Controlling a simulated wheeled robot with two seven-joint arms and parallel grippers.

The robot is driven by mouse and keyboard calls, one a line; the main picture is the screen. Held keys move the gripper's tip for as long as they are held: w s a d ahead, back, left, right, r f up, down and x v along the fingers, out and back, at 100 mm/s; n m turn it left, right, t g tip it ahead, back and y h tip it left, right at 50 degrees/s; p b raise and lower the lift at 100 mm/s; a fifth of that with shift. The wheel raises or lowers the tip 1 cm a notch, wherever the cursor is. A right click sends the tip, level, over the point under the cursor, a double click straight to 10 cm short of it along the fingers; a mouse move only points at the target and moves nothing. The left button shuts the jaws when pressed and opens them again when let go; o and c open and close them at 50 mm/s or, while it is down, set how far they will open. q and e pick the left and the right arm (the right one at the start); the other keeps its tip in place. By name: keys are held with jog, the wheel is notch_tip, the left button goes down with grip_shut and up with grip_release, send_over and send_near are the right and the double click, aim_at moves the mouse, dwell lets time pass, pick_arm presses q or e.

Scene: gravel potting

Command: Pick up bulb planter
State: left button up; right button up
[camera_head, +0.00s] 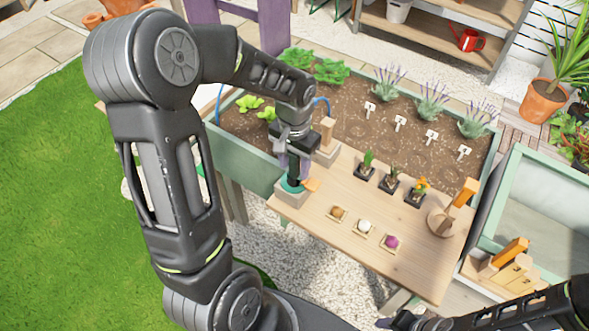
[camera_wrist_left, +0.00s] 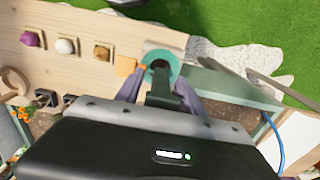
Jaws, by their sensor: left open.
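The bulb planter appears to be the tool with a teal ring (camera_head: 291,186) and a dark upright handle, standing in a pale block at the near left corner of the wooden table. In the left wrist view, its teal ring (camera_wrist_left: 149,59) and dark handle (camera_wrist_left: 164,91) show. My left gripper (camera_head: 292,165) is open and low over it. In the left wrist view, my left gripper (camera_wrist_left: 158,93) has its purple fingers on either side of the dark handle. I cannot tell whether they touch it. My right gripper (camera_head: 400,321) is at the bottom right edge, partly cut off.
An orange piece (camera_head: 311,184) lies beside the block. A wooden-handled tool (camera_head: 327,135) stands close behind my left gripper. Several bulbs and seedlings, including a purple bulb (camera_head: 391,242), sit on the table (camera_head: 335,222). Another wooden handle (camera_head: 466,191) stands at the right. The soil bed (camera_head: 350,128) lies behind.

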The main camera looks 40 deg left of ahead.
pick_arm(q)
jog(key=shift+f, duration=0.25)
dwell(0.4)
grip_shut()
